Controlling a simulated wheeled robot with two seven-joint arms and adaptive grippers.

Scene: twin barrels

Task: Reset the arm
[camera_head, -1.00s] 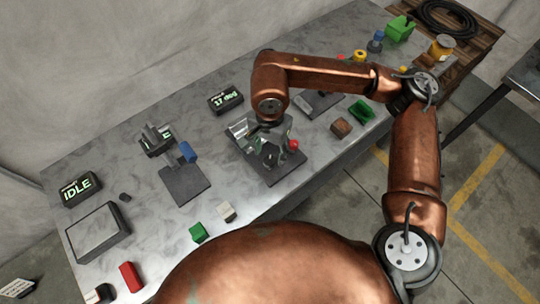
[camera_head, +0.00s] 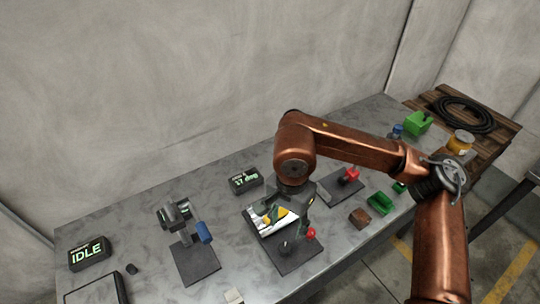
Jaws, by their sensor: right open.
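My right arm comes in from the right and bends down at the elbow over the bench. My right gripper (camera_head: 296,208) is open and points down above the middle stand; its dark fingers partly hide that stand. The middle stand (camera_head: 292,262) has a dark base plate, a red knob (camera_head: 311,233) and a silvery open barrel (camera_head: 257,222) with yellow and green pieces in it. Whether the fingers touch the stand cannot be told. The left stand (camera_head: 196,262) carries a dark barrel and a blue handle (camera_head: 203,232). My left gripper is out of view.
Displays read "IDLE" (camera_head: 90,253) and "17 deg" (camera_head: 245,180). A stand with a red part (camera_head: 350,174), a brown block (camera_head: 359,217) and a green holder (camera_head: 381,203) sit right of the gripper. A pallet with coiled cable (camera_head: 462,113) stands beyond. The bench's back left is clear.

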